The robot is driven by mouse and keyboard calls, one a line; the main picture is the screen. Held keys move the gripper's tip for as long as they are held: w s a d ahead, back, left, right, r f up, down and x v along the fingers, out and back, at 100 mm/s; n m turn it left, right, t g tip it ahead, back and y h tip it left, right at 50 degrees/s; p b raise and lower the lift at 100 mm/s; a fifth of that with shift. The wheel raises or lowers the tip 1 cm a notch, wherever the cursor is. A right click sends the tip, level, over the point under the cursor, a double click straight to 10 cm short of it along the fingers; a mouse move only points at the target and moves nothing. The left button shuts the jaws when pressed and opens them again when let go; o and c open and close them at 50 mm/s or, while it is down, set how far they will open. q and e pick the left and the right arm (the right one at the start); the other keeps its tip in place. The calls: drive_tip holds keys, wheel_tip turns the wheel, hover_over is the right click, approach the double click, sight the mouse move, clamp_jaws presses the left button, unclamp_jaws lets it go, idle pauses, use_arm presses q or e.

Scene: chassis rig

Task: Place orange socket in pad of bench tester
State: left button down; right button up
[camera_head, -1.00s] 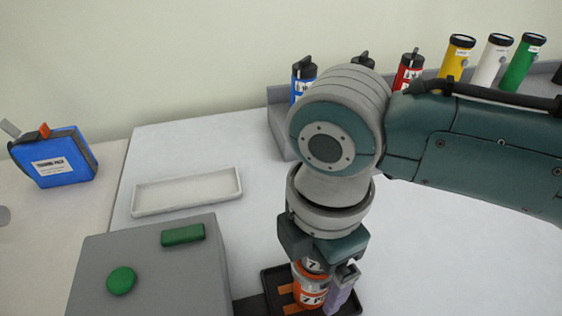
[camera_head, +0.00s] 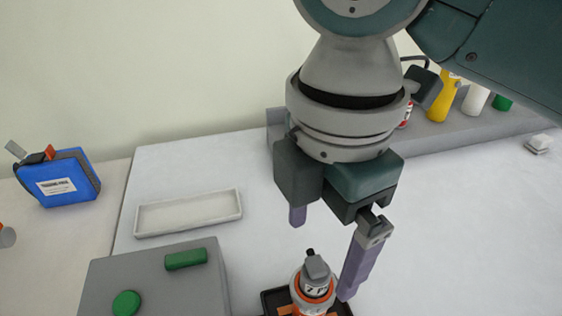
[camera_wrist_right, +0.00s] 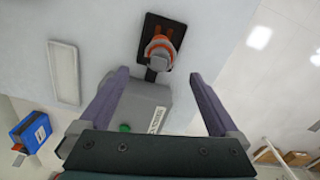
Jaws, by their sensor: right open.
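The orange socket (camera_head: 315,287), an orange and grey cylinder with a dark knob on top and a "7" label, stands in the black pad (camera_head: 345,306) of the bench tester. The grey box of the tester (camera_head: 150,277), with green buttons, is left of the pad. In the right wrist view the socket (camera_wrist_right: 158,48) sits over the dark pad (camera_wrist_right: 176,27), beyond the fingertips. My right gripper (camera_head: 322,257) is open and empty above the socket, its fingers apart from each other. My left gripper is not in view.
A white tray (camera_head: 188,213) lies on the white table behind the tester. A blue pack (camera_head: 58,177) is at the far left. A grey rack (camera_head: 445,131) with several coloured cylinders stands along the back, partly behind my right arm. The table at right is mostly clear.

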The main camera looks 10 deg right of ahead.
drive_tip(key=shift+r, duration=0.35)
drive_tip(key=shift+s+a+f, duration=0.2)
drive_tip(key=shift+s+a, duration=0.05)
drive_tip(key=s+a+f+m+t+y, duration=0.25)
drive_tip(key=s+m, duration=0.25)
drive_tip(key=m, duration=0.3)
drive_tip(key=s+d+m+h, duration=0.1)
drive_tip(key=s+d+m, duration=0.2)
drive_tip(key=d+m, duration=0.2)
drive_tip(key=s+d+m+t+h, duration=0.1)
drive_tip(key=s+d+m, duration=0.2)
drive_tip(key=d+m, duration=0.2)
drive_tip(key=shift+s+d+f+m, duration=0.35)
drive_tip(key=shift+d+m, duration=0.05)
drive_tip(key=shift+d, duration=0.85)
